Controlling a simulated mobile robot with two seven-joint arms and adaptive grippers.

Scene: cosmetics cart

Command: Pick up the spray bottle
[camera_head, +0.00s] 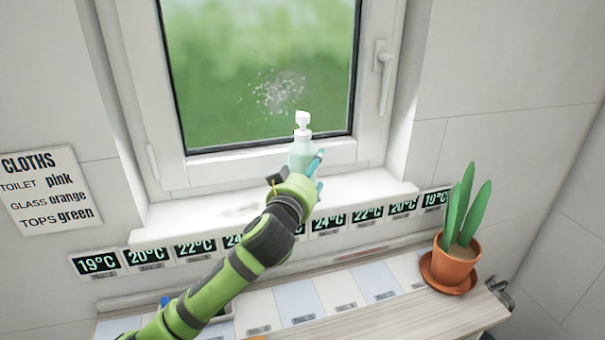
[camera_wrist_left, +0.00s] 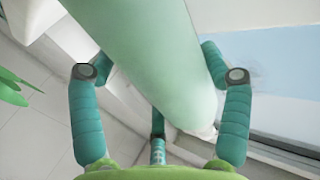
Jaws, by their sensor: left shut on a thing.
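The spray bottle (camera_head: 301,150) is pale green with a white pump head. It stands upright at the window sill in the head view, in front of the glass. My left gripper (camera_head: 303,178) is at its lower body and shut on it. In the left wrist view the bottle (camera_wrist_left: 150,55) fills the middle, between the teal fingers of the left gripper (camera_wrist_left: 158,85). The bottle's base is hidden behind the gripper in the head view, so I cannot tell if it touches the sill. My right gripper is not in view.
The white sill (camera_head: 215,208) is otherwise clear. A window handle (camera_head: 385,70) is at the right of the frame. Below, a wooden counter (camera_head: 455,312) holds a potted plant (camera_head: 455,262) at its right end. A cloths sign (camera_head: 48,190) hangs at left.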

